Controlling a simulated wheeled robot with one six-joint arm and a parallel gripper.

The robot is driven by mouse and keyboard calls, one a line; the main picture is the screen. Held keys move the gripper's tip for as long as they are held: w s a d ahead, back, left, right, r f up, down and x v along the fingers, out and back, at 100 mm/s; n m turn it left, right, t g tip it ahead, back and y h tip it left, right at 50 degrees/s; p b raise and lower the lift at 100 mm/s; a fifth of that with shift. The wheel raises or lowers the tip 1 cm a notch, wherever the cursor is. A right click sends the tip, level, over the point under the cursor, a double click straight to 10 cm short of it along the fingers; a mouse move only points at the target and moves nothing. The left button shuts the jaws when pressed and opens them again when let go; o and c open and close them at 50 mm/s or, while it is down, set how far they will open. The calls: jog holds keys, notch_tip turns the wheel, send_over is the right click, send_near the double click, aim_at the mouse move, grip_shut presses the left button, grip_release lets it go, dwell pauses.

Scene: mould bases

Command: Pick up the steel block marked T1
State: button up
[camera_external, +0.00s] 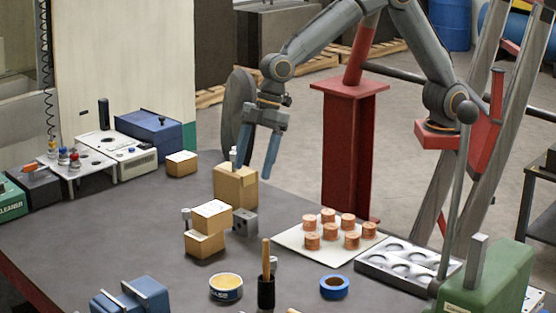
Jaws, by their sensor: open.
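A small dark grey metal block (244,222) with holes in its face sits on the table, just right of the stacked cardboard boxes. It looks like a steel block, but no T1 mark can be read on it. My gripper (254,172) points down with its two blue-grey fingers apart and nothing between them. It is above and behind the block, with its fingertips near the top of a taller cardboard box (236,190). I cannot tell whether a finger touches that box.
Stacked small boxes (205,244) stand left of the block. Copper cylinders (312,241) sit on a white sheet right of it, beside a metal tray with round hollows (407,262). Blue tape (334,287), a tin (226,288) and a wooden-handled brush (266,262) are in front. The left table middle is clear.

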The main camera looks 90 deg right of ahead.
jog(key=a, duration=0.3)
send_over(244, 213)
jog(key=s+d, duration=0.2)
notch_tip(244, 213, down, 6)
jog(key=shift+n, duration=0.3)
jog(key=shift+p+x, duration=1.85)
jog(key=shift+x, duration=1.9)
jog(key=shift+a, duration=0.15)
jog(key=shift+c, duration=0.4)
jog(key=shift+w, duration=0.1)
grip_shut()
jog(key=shift+r, duration=0.2)
